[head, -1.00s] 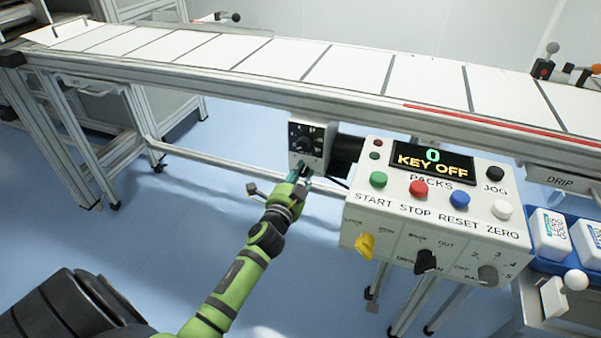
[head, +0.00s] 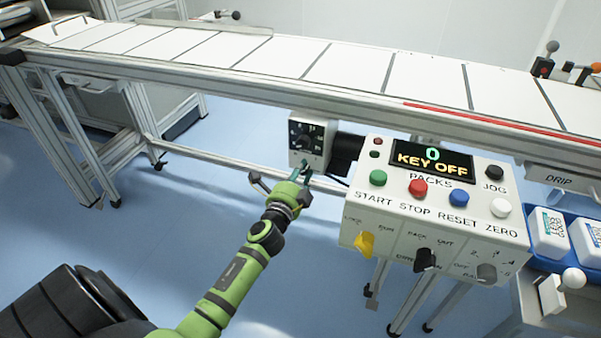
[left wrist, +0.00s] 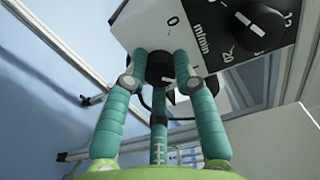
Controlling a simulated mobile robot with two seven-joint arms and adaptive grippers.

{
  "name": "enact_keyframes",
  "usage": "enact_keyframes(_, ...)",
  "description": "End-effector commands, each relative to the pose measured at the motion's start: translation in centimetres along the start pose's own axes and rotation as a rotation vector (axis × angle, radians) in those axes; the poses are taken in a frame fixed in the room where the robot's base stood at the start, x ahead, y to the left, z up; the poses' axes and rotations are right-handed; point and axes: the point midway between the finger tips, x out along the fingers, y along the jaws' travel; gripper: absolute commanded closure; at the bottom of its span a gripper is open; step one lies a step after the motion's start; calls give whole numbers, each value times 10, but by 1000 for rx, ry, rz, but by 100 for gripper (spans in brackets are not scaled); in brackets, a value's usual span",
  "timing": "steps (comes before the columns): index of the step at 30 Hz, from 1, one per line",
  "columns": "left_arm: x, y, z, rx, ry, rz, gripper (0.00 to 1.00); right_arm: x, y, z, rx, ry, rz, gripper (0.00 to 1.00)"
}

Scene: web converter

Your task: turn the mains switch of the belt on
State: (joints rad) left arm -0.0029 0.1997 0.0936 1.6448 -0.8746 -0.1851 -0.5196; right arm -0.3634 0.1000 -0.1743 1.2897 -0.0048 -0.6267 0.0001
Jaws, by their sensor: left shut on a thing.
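The belt's grey control box (head: 322,150) hangs under the conveyor, with a round black speed dial (head: 302,141) on its front. The dial also shows at the top right of the left wrist view (left wrist: 258,24), near the "m/min" print. Below it is a small black knob (left wrist: 160,72), apparently the mains switch, next to a printed "0". My left gripper (head: 304,172) reaches up to the box's lower front. In the left wrist view its teal fingers (left wrist: 160,85) are shut around the black knob and hide most of it. My right gripper is not in view.
A white panel (head: 380,205) right of the box reads "KEY OFF" on its display (head: 432,160) and carries coloured buttons and a yellow key switch (head: 364,244). The conveyor belt (head: 345,72) runs above my gripper. Blue floor lies open below and left.

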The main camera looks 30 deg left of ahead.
Motion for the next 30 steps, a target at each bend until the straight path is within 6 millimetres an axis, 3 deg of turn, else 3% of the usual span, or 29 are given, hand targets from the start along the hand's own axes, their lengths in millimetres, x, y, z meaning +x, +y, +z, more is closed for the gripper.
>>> enact_keyframes(6,1,-5,-6,-1,15,-12,100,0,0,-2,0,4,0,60)
enact_keyframes(7,1,-5,-6,-1,15,-12,64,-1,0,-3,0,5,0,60)
enact_keyframes(8,1,-5,-6,-2,15,-12,52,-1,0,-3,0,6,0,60)
enact_keyframes(9,1,-5,-6,-2,15,-11,48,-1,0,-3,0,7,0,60)
enact_keyframes(20,-4,0,-2,-1,7,-3,48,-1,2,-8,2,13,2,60)
enact_keyframes(23,-15,0,-2,-1,7,-1,48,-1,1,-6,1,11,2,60)
enact_keyframes(30,-64,0,-3,-2,8,-1,48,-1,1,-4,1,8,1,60)
